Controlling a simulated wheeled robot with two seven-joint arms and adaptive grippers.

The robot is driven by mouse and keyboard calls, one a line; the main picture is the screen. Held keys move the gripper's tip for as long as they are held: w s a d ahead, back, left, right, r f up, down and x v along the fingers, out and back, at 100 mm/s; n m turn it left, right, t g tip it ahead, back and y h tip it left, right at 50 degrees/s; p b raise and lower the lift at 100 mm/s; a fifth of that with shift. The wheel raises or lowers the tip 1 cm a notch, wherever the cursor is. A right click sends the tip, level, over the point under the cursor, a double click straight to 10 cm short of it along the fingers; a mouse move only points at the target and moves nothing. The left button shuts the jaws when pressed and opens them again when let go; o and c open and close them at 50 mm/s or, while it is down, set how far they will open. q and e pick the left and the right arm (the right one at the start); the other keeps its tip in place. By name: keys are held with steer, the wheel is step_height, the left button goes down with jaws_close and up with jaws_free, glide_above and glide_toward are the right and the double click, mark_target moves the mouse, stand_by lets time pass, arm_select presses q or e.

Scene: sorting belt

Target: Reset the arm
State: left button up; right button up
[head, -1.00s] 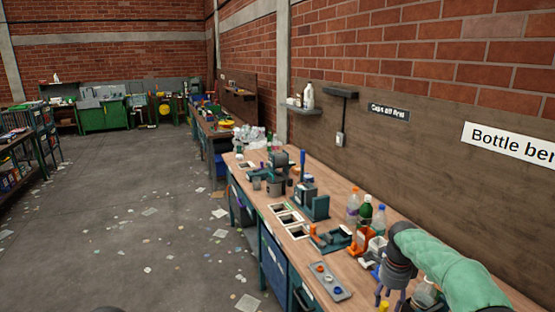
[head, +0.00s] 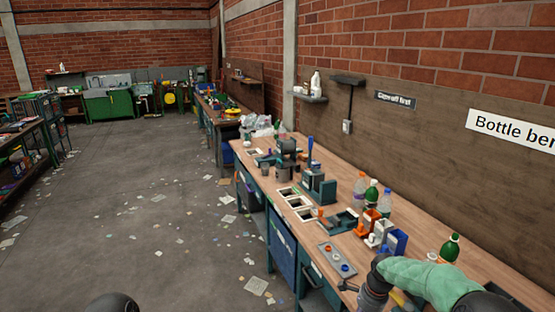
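My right arm comes in at the lower right in a green sleeve with a dark wrist, over the near end of the wooden bench (head: 420,215). Its gripper (head: 349,288) is only partly seen at the bench's front edge, with a dark finger-like part showing. I cannot tell whether it is open or shut, and I see nothing held in it. My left gripper is out of view. A dark rounded part at the bottom edge, left of centre, may belong to my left arm.
Bottles (head: 371,194) stand at the back of the bench behind orange, white and blue holders (head: 396,241). A green bottle (head: 450,248) stands just beyond my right arm. A grey tray (head: 336,262) with caps lies near the front edge. The littered floor to the left is open.

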steer(key=s+a+f+n+y, duration=0.1)
steer(key=s+a+f+n, duration=0.5)
steer(key=f, duration=0.5)
steer(key=s+a+f+n, duration=0.3)
steer(key=s, duration=0.4)
steer(key=s+a+f+n+y, duration=0.1)
steer(key=s+a+f+n, duration=0.2)
steer(key=s, duration=0.5)
steer(key=s+a+f+n, duration=0.2)
steer(key=s+a+f, duration=0.2)
steer(key=s, duration=0.4)
steer(key=shift+s+a+n+y, duration=0.25)
steer(key=shift+a+n+y, duration=0.05)
steer(key=shift+n, duration=0.1)
